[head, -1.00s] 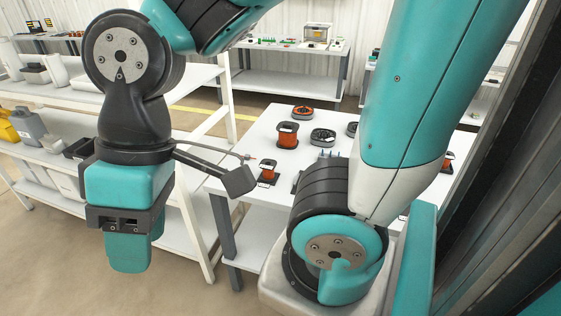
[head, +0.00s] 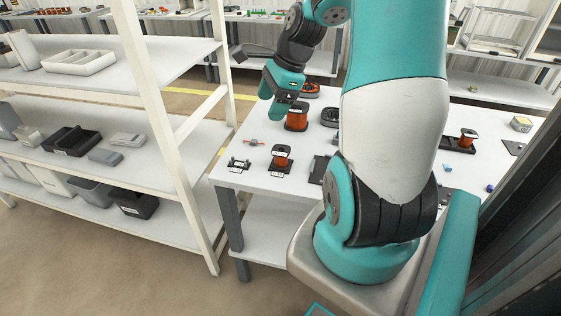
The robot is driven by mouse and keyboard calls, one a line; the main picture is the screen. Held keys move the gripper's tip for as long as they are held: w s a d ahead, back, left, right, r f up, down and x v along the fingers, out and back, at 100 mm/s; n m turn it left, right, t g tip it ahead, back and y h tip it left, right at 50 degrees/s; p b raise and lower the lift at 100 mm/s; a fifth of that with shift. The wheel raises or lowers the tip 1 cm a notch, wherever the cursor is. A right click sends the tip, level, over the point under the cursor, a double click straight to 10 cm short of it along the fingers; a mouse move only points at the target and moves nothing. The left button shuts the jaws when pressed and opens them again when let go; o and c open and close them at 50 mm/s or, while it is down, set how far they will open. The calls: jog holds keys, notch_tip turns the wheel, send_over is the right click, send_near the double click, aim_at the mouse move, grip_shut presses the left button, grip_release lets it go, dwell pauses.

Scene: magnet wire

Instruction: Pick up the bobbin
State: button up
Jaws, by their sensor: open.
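Several bobbins stand on the white table (head: 238,172). A tall copper-orange bobbin with dark flanges (head: 297,119) stands upright near the table's left side. A smaller copper bobbin (head: 282,158) stands on a dark base nearer the front edge. Another copper bobbin (head: 467,138) stands on a dark plate at the right. My gripper (head: 275,110) is open and points down, just left of and close to the tall bobbin, overlapping its upper part in the picture. I cannot tell whether they touch. The space between the fingers is hidden.
Flat spools (head: 309,91) lie behind the tall bobbin, partly covered by my gripper. A small stand (head: 239,163) is at the table's front left corner. A white shelf unit (head: 180,215) with bins stands close on the left. My arm hides the table's middle.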

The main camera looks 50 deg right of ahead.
jog(key=s+d+f+m, duration=0.3)
jog(key=s+d+m, duration=0.1)
jog(key=d+m, duration=0.4)
jog(key=b, duration=0.1)
send_over(281, 150)
jog(key=s+d, duration=0.1)
jog(key=s, duration=0.1)
jog(key=shift+n+h, duration=0.4)
notch_tip(281, 150, down, 11)
jog(key=shift+r, duration=0.2)
jog(key=shift+x, duration=3.15)
jog(key=shift+t, duration=0.3)
jog(key=c, duration=0.8)
